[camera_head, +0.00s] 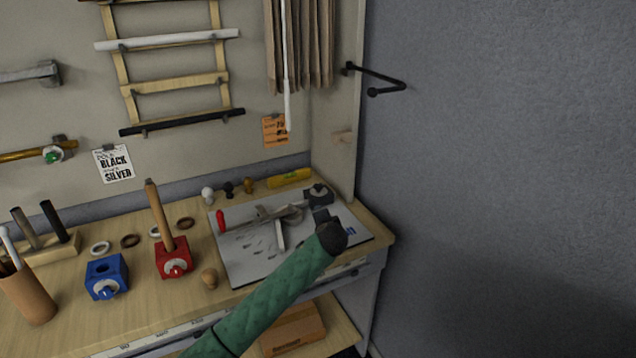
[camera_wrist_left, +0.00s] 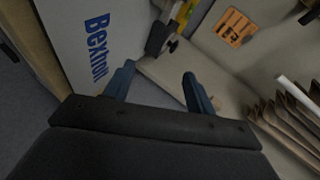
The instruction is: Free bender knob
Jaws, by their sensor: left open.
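The bender (camera_head: 280,220) lies on a white base board (camera_head: 238,268) at the right end of the table, with a red-tipped handle (camera_head: 221,220) at its left and a dark block (camera_head: 318,192) at its back right. A dark block also shows beyond my fingers in the left wrist view (camera_wrist_left: 157,40). I cannot make out which part is the bender's knob. My left gripper (camera_head: 323,215) is over the board's right part, open and empty, and hides some of it. Its two blue fingers show apart in the left wrist view (camera_wrist_left: 160,85). My right gripper is out of view.
White, black and brown knobs (camera_head: 228,188) stand behind the board, near a yellow bar (camera_head: 289,178). The side wall panel (camera_head: 338,130) is close on the right.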

